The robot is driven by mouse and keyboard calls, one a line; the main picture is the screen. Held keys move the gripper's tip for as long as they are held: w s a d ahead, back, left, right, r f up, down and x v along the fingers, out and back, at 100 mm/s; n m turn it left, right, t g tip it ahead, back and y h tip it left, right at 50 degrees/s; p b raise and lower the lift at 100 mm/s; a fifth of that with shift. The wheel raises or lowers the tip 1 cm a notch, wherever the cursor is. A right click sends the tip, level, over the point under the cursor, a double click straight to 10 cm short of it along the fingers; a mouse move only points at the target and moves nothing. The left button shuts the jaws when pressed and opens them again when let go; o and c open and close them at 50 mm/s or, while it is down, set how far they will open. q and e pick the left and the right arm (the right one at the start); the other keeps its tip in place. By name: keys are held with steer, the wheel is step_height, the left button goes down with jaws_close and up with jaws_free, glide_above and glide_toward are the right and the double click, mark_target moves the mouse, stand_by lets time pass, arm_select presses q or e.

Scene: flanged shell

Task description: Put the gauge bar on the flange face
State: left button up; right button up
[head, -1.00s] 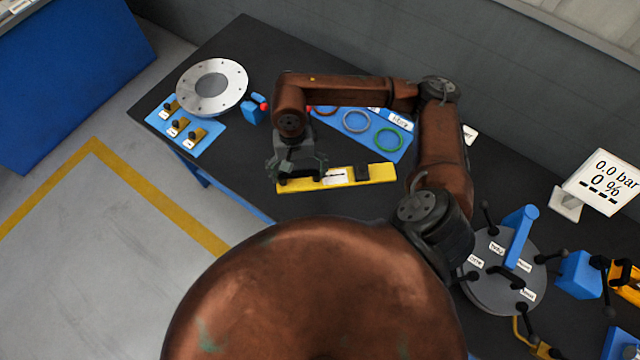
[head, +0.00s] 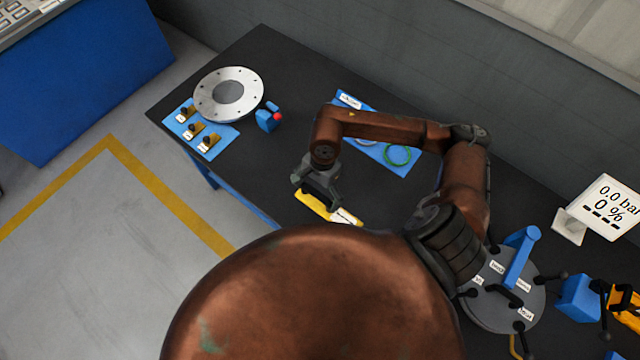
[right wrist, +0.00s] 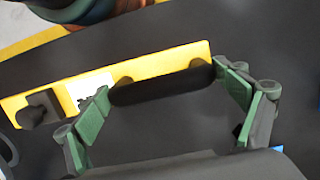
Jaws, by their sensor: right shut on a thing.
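The gauge bar (head: 312,204) is a yellow bar with a white label and a black handle. My right gripper (head: 320,193) is shut on it. In the right wrist view the green fingers (right wrist: 168,100) stand at both ends of the black handle (right wrist: 162,82), and the yellow bar (right wrist: 190,54) lies behind them with a black knob at its left end. In the head view my own body may hide part of the bar. A silver flange disc (head: 210,108) with bolt holes lies at the table's far left, well apart from the bar. My left gripper is not in view.
A blue plate with several small yellow-and-black pieces (head: 208,145) lies before the disc, a blue block with a red tip (head: 268,120) beside it. A blue panel with rings (head: 405,166) lies behind my arm. A grey round lid (head: 497,310) and a display (head: 604,207) stand right.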

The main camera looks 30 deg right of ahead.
steer(key=w+d+f, duration=0.1)
steer(key=w+f, duration=0.1)
steer(key=w+d+f+p, duration=0.1)
steer(key=w+d+f, duration=0.1)
steer(key=w+f, duration=0.1)
steer(key=w+d+f, duration=0.2)
steer(key=w+f, duration=0.1)
steer(key=shift+w+p, duration=0.1)
steer(key=shift+p, duration=0.3)
step_height(320, 180, down, 3)
steer(key=shift+r+p, duration=0.15)
steer(key=shift+p, duration=0.45)
steer(key=shift+d+f, duration=0.1)
steer(key=shift+f, duration=0.1)
steer(key=shift+f, duration=0.15)
steer(key=o, duration=1.8)
